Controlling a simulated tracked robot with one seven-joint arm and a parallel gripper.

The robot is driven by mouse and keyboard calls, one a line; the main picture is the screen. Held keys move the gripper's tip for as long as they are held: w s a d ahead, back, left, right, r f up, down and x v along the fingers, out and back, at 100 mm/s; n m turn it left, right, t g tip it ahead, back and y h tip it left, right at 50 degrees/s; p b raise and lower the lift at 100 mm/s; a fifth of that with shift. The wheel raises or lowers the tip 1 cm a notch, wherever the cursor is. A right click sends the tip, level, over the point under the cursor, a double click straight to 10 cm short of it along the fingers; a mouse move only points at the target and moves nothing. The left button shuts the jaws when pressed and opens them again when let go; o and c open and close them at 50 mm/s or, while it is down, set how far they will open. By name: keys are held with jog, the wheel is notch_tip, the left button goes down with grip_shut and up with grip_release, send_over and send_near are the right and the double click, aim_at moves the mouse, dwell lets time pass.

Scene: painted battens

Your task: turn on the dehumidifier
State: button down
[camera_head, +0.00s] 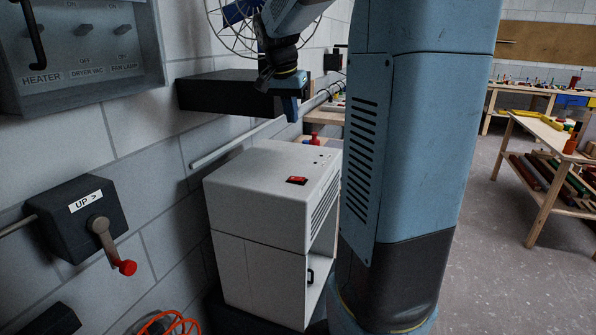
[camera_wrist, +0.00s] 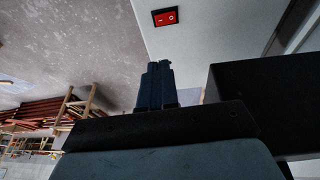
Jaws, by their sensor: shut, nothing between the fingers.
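The dehumidifier (camera_head: 262,195) is a white box standing against the wall in the head view. A red rocker switch (camera_head: 297,181) sits on its top face. In the wrist view the switch (camera_wrist: 165,16) shows at the top, with white marks on it, on the pale top (camera_wrist: 200,50) of the box. My gripper (camera_head: 290,118) is shut and empty, pointing down above the far part of the dehumidifier. Its closed fingers (camera_wrist: 157,70) show in the wrist view, apart from the switch. Which way the switch is tipped cannot be told.
A black shelf (camera_head: 222,92) with a fan (camera_head: 240,18) is on the wall behind the dehumidifier. A grey switch panel (camera_head: 85,50) and a lever box (camera_head: 85,215) marked UP are at left. A workbench (camera_head: 545,135) stands at right.

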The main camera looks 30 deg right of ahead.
send_over(302, 179)
jog(key=f, duration=1.6)
jog(key=shift+s+a+f, duration=0.15)
jog(key=shift+a+f, duration=0.15)
jog(key=shift+a, duration=0.05)
jog(key=shift+f, duration=0.75)
